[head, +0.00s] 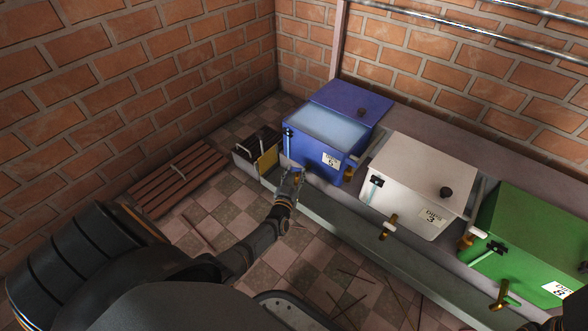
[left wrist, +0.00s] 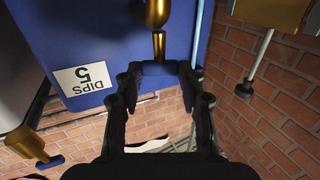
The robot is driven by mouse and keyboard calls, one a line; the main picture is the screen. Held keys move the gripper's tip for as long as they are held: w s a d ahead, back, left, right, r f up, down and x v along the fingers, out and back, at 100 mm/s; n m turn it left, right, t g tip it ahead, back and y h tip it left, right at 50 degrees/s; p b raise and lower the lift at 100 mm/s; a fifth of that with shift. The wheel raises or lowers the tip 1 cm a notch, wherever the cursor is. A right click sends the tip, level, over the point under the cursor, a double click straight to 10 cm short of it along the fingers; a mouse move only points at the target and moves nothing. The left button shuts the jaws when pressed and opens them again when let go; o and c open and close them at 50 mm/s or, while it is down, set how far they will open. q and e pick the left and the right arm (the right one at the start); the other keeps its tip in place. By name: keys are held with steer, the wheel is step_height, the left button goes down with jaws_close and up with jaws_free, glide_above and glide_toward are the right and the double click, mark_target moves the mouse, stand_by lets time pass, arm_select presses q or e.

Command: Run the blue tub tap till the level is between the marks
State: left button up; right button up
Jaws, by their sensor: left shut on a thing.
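The blue tub (head: 329,160) stands at the left of the bench with its lid open and pale liquid inside. Its label reads DIPS 5 in the left wrist view (left wrist: 82,79). A brass tap (left wrist: 158,14) with a blue lever (left wrist: 166,69) hangs at its front. My left gripper (head: 291,178) is at this tap, its fingertips shut on the lever in the left wrist view (left wrist: 164,78). A pale tube (left wrist: 196,34) runs up beside the tub; I cannot read level or marks. A dark part, perhaps my right gripper (head: 568,312), shows at the bottom right corner.
A white tub (head: 415,185) and a green tub (head: 535,240), with brass taps, stand to the right. A dark box with a yellow panel (head: 266,160) is left of the blue tub. A slatted wooden rack (head: 178,178) and thin sticks (head: 355,298) lie on the tiled floor.

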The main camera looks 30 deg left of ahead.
arm_select(q)
steer(key=shift+r, duration=0.1)
steer(key=o, duration=1.2)
steer(key=shift+c, duration=0.2)
steer(key=shift+s+d, duration=0.1)
steer(key=v, duration=0.7)
steer(key=shift+s, duration=0.1)
